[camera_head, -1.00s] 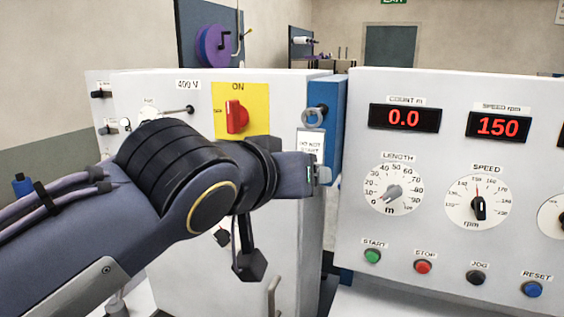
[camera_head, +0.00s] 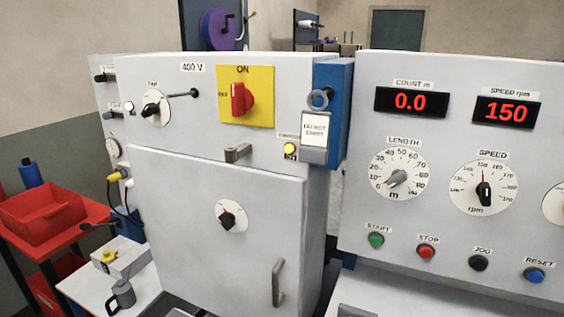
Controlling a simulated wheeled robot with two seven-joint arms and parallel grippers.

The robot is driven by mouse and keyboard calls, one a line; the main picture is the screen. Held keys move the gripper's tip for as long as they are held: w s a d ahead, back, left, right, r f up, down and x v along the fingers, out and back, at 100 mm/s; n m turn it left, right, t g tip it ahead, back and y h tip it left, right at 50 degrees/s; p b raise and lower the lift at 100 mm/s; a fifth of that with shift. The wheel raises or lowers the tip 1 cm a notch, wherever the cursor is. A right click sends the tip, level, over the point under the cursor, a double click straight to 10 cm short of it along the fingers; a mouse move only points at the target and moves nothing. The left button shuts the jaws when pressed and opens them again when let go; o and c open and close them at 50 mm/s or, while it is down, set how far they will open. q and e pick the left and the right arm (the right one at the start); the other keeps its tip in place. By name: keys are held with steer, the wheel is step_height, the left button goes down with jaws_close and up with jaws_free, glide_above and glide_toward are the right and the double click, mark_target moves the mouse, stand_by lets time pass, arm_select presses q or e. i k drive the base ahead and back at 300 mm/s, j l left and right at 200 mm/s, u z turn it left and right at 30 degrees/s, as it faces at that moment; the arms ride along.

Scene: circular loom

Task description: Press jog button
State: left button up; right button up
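The jog button (camera_head: 478,263) is a round black button on the lower part of the right control panel (camera_head: 430,223), under a label reading JOG. It sits between the red stop button (camera_head: 426,251) and the blue reset button (camera_head: 534,275). The green start button (camera_head: 376,240) is at the left end of this row. Nothing covers the jog button. Neither of my grippers shows in the head view now.
A grey cabinet (camera_head: 180,235) with a red switch (camera_head: 241,99) on a yellow plate stands at the left. A "DO NOT START" tag (camera_head: 315,129) hangs at its right edge. Red bins (camera_head: 42,212) stand at far left. The space before the right panel looks clear.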

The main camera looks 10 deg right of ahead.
mark_target(479, 264)
steer(key=l+z, duration=0.15)
steer(key=z, duration=1.5)
steer(key=k+l, duration=0.05)
